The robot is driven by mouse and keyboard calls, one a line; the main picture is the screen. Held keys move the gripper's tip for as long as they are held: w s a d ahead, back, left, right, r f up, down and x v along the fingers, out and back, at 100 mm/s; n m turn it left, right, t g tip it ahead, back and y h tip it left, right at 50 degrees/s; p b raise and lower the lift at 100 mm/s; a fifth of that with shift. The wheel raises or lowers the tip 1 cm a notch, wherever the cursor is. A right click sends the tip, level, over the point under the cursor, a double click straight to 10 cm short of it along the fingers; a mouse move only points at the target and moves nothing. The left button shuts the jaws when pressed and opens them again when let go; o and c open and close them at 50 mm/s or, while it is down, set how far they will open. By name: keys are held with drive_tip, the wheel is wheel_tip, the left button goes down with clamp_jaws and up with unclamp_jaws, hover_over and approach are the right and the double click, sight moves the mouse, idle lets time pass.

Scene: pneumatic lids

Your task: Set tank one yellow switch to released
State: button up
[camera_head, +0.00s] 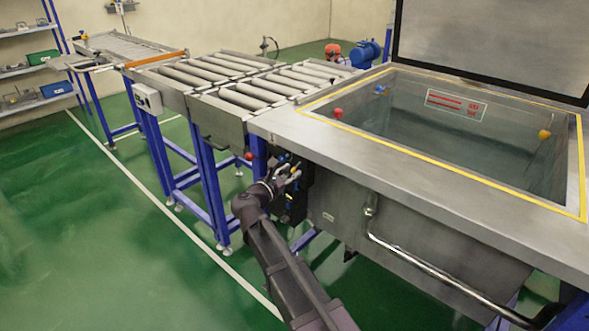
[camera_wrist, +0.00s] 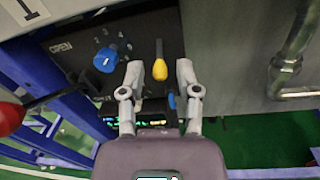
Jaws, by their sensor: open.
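The yellow switch (camera_wrist: 160,69) is a small lever on a black control panel (camera_wrist: 140,32), seen in the wrist view. My gripper (camera_wrist: 158,72) is open, with one finger on each side of the yellow switch. A gap shows between each finger and the switch, and I cannot tell whether either touches it. In the head view my gripper (camera_head: 288,175) is at the panel under the tank's left front corner. The tank (camera_head: 450,130) is a steel basin with a yellow rim line, its lid (camera_head: 490,45) raised. Whether the switch is set to released cannot be read.
A blue knob (camera_wrist: 106,60) sits left of the yellow switch near an "OPEN" label. A red ball-ended lever (camera_wrist: 10,118) juts out at the left. A metal pipe handle (camera_wrist: 290,60) is at the right. Roller conveyors (camera_head: 235,85) adjoin the tank. Green floor lies open at left.

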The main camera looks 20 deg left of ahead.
sight(296, 167)
drive_tip(key=shift+x, duration=1.2)
clamp_jaws()
